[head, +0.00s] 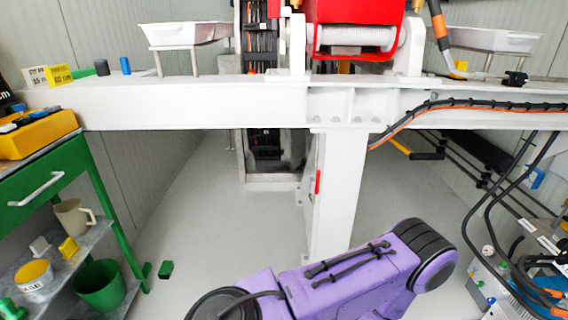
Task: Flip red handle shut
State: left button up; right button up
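A small red upright piece (318,182), which looks like the red handle, sits on the left side of the white post (343,200) below the crossbeam. It is small here, and I cannot tell whether it is open or shut. A larger red housing (362,12) with a red frame around a pale roller stands on top of the beam. A purple link of my own arm lies across the bottom, in front of the post. Neither of my grippers shows in the head view.
A white beam (200,105) spans the view, with black and orange cables (450,104) on its right. A green cart (50,183) with a mug and bucket stands left. Equipment with hoses (520,262) stands right. Grey floor (215,215) left of the post is mostly clear.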

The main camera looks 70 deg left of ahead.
aim_at(318, 175)
jog(key=u, duration=3.15)
jog(key=k, duration=1.1)
jog(key=z, duration=0.9)
jog(key=i, duration=1)
jog(key=z, duration=0.2)
jog(key=k, duration=0.25)
jog(key=z, duration=0.15)
